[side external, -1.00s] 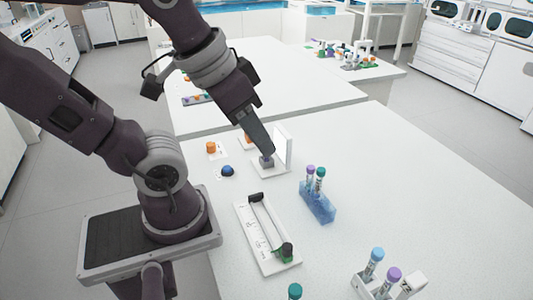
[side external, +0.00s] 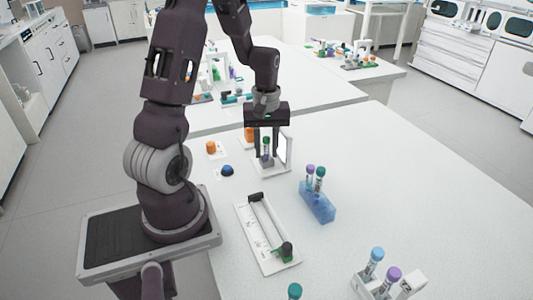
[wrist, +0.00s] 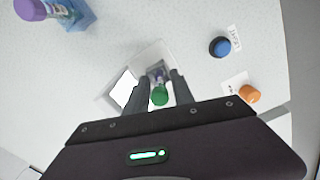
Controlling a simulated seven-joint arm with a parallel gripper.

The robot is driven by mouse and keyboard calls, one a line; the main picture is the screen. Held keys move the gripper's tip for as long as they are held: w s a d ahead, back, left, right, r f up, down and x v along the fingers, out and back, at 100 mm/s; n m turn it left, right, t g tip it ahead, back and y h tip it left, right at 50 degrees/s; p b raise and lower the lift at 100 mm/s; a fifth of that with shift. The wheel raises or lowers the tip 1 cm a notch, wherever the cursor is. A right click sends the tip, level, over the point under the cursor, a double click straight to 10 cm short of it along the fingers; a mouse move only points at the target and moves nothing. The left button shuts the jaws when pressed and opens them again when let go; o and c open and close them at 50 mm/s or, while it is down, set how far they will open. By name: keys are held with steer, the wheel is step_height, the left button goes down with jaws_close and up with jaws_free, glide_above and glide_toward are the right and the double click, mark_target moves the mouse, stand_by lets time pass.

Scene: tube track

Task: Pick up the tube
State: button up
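A tube with a green cap (side external: 266,142) stands upright in a small grey holder on a white stand (side external: 284,165). My gripper (side external: 267,152) points down over the stand, with one finger on each side of the tube. In the wrist view the green cap (wrist: 159,97) lies between the two fingertips (wrist: 158,88), with a gap visible on both sides. The gripper is open and does not appear to touch the tube. The lower part of the tube is partly hidden by the holder.
A blue rack (side external: 318,203) with purple- and teal-capped tubes stands to the right. A white tray (side external: 262,235) with a green-capped part lies in front. A blue dome (side external: 227,170) and an orange piece (side external: 211,147) are left.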

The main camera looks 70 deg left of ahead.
steer(key=shift+f, duration=0.1)
jaws_close()
step_height(320, 180, up, 10)
steer(key=shift+r, duration=0.1)
stand_by(0.4)
steer(key=shift+f, duration=0.2)
steer(key=shift+f, duration=4.65)
